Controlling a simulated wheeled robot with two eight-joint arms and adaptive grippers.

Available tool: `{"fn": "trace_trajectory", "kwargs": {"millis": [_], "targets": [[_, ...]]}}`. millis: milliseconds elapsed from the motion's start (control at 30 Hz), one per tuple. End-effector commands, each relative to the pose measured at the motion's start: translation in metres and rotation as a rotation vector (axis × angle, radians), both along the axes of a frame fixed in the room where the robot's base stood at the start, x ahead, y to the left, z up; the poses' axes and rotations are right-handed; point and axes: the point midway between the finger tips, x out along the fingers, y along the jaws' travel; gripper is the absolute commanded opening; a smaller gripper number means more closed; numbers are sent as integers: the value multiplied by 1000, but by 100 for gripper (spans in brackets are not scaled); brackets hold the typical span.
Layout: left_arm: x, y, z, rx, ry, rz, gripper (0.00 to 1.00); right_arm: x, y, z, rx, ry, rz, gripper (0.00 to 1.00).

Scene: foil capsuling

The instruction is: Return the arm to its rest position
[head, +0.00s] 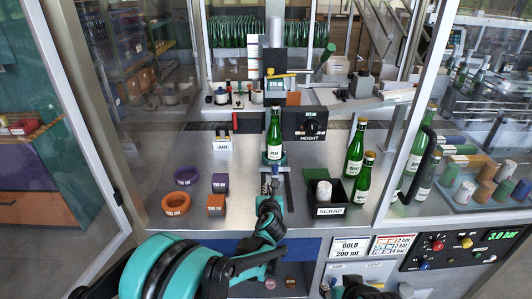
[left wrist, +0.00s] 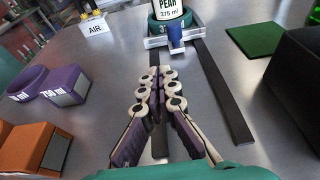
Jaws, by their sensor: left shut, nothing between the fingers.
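My left arm comes in from the lower left in the head view. Its gripper (head: 270,185) is over the bench just in front of the bottle stand. In the left wrist view the gripper's two fingers (left wrist: 160,90) are shut with nothing between them, pointing at the stand. A green bottle (head: 274,135) labelled PEAR stands upright in a green ring holder (left wrist: 172,25) on the rails, apart from the fingertips. A dark part at the bottom edge of the head view may be my right arm; its fingers cannot be made out.
Orange and purple rings and blocks, such as the purple ring (head: 187,176), lie to the left. A black SCRAP bin (head: 331,209) and several bottles (head: 355,150) stand to the right. The HEIGHT knob panel (head: 305,124) is behind. Posts and clear panels flank the bench.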

Motion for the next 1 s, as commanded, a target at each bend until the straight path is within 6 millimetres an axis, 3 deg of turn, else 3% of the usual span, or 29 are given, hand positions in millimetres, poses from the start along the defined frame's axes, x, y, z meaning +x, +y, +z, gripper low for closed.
{"fn": "trace_trajectory", "kwargs": {"millis": [167,267,367,500,700,900,1000], "targets": [[-10,20,12,-121,26,65,0,0,0,0,0,0,0,40],[-30,53,28,-340,66,185,0,0,0,0,0,0,0,40],[-63,93,45,-639,110,357,0,0,0,0,0,0,0,40],[-122,141,57,-1071,151,629,0,0,0,0,0,0,0,40],[-219,187,54,-1666,156,1049,0,0,0,0,0,0,0,40],[-311,204,32,-2185,94,1480,0,0,0,0,0,0,0,40],[-343,203,20,-2365,53,1652,0,0,0,0,0,0,0,40]]}}
